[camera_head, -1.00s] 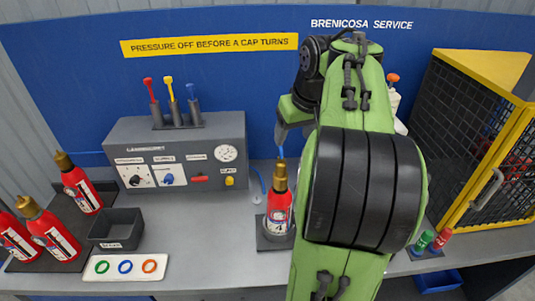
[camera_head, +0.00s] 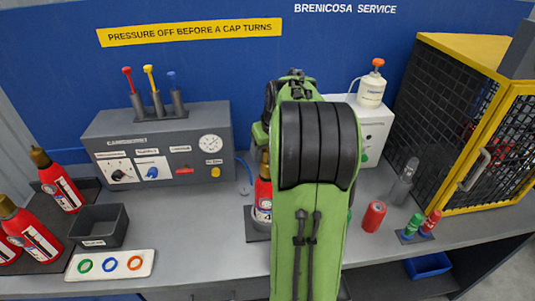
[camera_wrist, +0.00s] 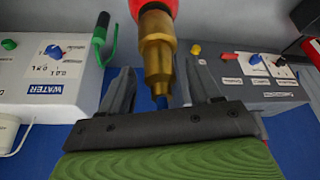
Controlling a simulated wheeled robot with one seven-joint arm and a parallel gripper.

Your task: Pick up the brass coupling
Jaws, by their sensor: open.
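The brass coupling (camera_wrist: 157,50) sits on top of a red extinguisher, which stands on a dark plate on the bench. In the head view the coupling (camera_head: 264,163) and the extinguisher (camera_head: 262,200) are partly hidden by my green arm. In the wrist view, which looks upside down, my gripper (camera_wrist: 158,70) is open, with one dark finger on each side of the coupling. I see gaps on both sides of it. How deep it lies between the fingers is unclear.
A grey panel box (camera_head: 158,150) stands left of the extinguisher and a white unit (camera_head: 372,130) stands right. A red can (camera_head: 374,216), a grey bottle (camera_head: 403,180) and a yellow-framed cage (camera_head: 455,120) are farther right. A tray (camera_head: 98,227) and more extinguishers are at left.

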